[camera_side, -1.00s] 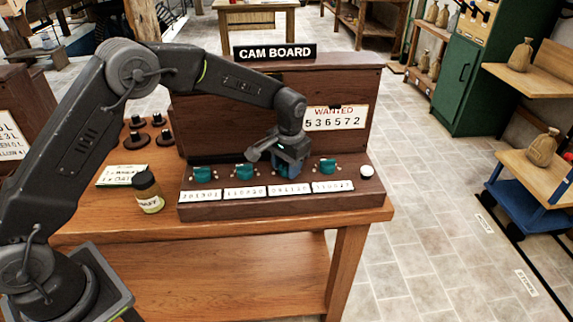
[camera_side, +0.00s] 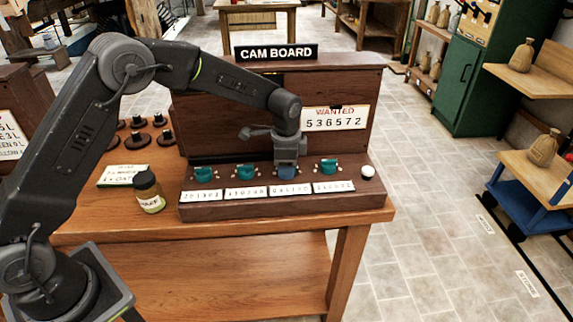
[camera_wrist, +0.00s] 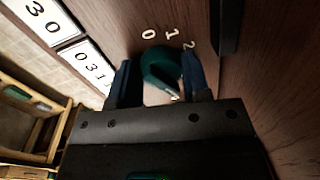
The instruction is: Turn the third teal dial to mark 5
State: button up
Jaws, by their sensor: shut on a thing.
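The cam board (camera_side: 270,206) has a row of teal dials, each above a white number card. The first (camera_side: 204,173), second (camera_side: 245,172) and fourth (camera_side: 328,167) dials show clearly in the side view. My gripper (camera_side: 287,172) is over the third dial's place and hides most of that dial. In the wrist view my gripper's blue fingers (camera_wrist: 157,82) stand on either side of the teal dial (camera_wrist: 160,66), shut on it. The marks 0, 1 and 2 (camera_wrist: 171,34) show beside it. Mark 5 and the dial's exact setting cannot be made out.
A white round button (camera_side: 367,172) is at the board's right end. A WANTED card (camera_side: 335,118) reading 536572 is on the upright panel. A jar (camera_side: 148,192), a small note card (camera_side: 123,176) and several dark knobs (camera_side: 137,141) are on the bench at left.

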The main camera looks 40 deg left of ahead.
jog(key=shift+m, duration=0.7)
jog(key=o, duration=0.6)
jog(key=shift+o, duration=0.2)
jog(key=shift+r, duration=0.1)
notch_tip(320, 180, up, 14)
jog(key=shift+s+d, duration=0.25)
jog(key=shift+s, duration=0.2)
